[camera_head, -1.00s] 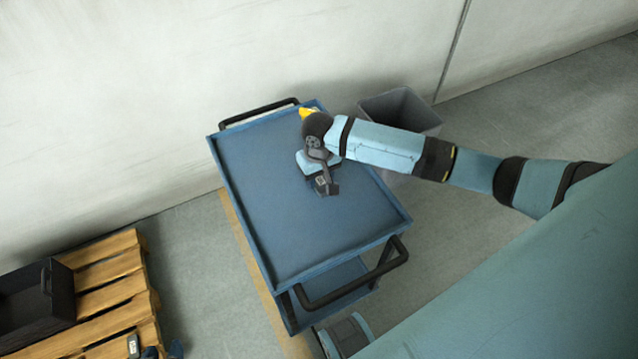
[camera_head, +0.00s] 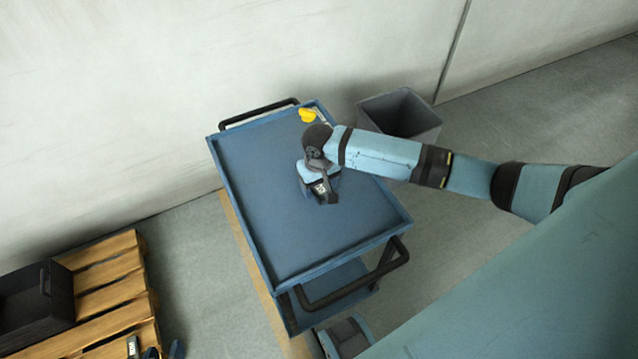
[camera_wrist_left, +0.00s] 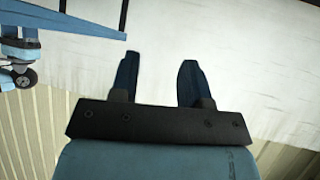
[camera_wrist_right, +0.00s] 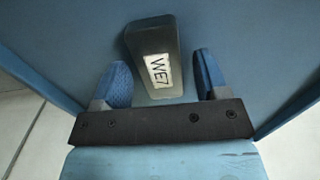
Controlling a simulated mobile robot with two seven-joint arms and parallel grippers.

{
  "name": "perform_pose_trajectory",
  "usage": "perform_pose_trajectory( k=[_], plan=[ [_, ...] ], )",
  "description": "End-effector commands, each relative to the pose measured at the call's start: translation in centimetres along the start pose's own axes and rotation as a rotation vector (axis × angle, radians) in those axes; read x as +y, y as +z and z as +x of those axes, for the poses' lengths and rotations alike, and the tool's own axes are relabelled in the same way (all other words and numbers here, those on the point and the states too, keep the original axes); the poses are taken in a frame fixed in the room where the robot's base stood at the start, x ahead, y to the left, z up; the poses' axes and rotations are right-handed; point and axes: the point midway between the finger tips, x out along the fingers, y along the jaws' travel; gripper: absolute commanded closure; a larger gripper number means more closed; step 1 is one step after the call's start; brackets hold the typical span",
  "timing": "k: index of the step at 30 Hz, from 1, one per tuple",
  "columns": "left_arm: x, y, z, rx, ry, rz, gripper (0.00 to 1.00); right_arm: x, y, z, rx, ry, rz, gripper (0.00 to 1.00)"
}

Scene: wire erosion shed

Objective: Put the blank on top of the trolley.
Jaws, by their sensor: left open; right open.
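The blank, a dark grey block with a white "WE7" label, shows in the right wrist view (camera_wrist_right: 152,40) and in the head view (camera_head: 328,198). It lies on the blue top tray of the trolley (camera_head: 280,225), inside the raised rim. My right gripper (camera_head: 321,190) is open, with its fingers on either side of the blank; gaps show between them and the block in the right wrist view.
A yellow object (camera_head: 307,115) sits at the tray's far edge. A grey bin (camera_head: 400,115) stands right of the trolley. A wooden pallet (camera_head: 105,272) at lower left bears a black crate (camera_head: 35,308) and a small labelled dark block (camera_head: 132,346). Much of the tray is clear.

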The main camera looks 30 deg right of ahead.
Motion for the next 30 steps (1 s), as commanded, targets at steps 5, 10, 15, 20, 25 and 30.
perform_pose_trajectory(
  k=[5,10,15,20,25,30],
  plan=[
    [-0.2,-0.2,-0.3,-0.002,0.0,0.007,0.57,0.0,-0.1,-2.2,0.004,-0.001,0.0,0.32],
    [-0.2,-0.5,-0.6,-0.006,0.0,0.003,0.57,0.0,-0.1,-6.0,0.004,-0.002,-0.001,0.32],
    [-0.1,-0.7,-0.7,-0.011,-0.001,-0.006,0.57,0.0,-0.1,-9.3,0.003,-0.001,0.0,0.32],
    [0.0,-0.7,-0.6,-0.012,-0.002,-0.016,0.57,0.0,-0.1,-11.4,0.001,-0.001,0.0,0.32],
    [0.1,-0.6,-0.5,-0.016,-0.003,-0.024,0.57,0.0,-0.1,-12.2,0.001,0.0,0.0,0.32],
    [0.1,-0.4,-0.4,-0.018,-0.003,-0.023,0.57,0.0,-0.1,-12.2,0.001,0.0,0.0,0.32]
  ],
)
